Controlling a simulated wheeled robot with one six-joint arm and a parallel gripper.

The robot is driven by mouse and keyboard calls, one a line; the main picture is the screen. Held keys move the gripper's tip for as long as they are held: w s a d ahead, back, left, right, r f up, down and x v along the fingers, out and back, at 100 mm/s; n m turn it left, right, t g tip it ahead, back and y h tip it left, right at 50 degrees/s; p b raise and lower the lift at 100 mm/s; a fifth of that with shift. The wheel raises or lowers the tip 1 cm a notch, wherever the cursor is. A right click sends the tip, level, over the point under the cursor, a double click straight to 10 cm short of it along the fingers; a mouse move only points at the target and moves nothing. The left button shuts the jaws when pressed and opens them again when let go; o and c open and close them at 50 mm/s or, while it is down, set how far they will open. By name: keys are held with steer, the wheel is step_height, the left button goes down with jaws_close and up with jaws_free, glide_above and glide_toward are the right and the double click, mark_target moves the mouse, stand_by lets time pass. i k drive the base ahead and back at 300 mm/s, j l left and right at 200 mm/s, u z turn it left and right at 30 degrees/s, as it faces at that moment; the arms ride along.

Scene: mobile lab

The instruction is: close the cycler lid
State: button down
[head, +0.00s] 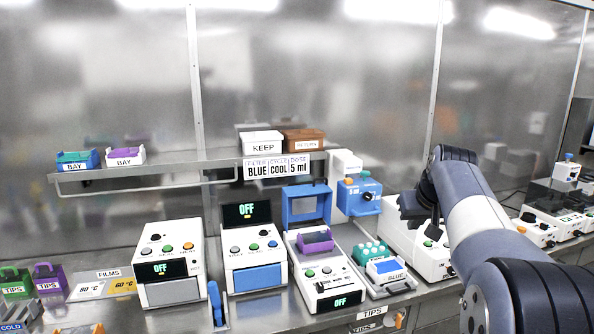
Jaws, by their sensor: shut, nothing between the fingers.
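The cycler (326,285) is a white box on the bench, with buttons and a display reading OFF at its front. Its blue lid (289,205) stands upright and open at the back, like a frame with an opening in it. A purple plate (315,241) sits in the cycler's top, in front of the lid. My gripper (431,236) is at the right of the cycler, apart from it, over another white device. Its dark fingers are small in the picture; they look shut and empty.
A blue dispenser (358,197) stands close right of the lid. A teal rack (369,253) and a blue-labelled box (386,268) lie right of the cycler. Two white OFF devices (254,260) (170,262) stand left. A shelf (150,170) runs behind, carrying bays and boxes.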

mark_target(302, 202)
steer(key=i+l+u, duration=0.4)
steer(key=i, duration=0.4)
steer(key=i+l+u, duration=0.35)
steer(key=i+l, duration=0.35)
steer(key=k+l, duration=0.1)
steer(key=l, duration=0.15)
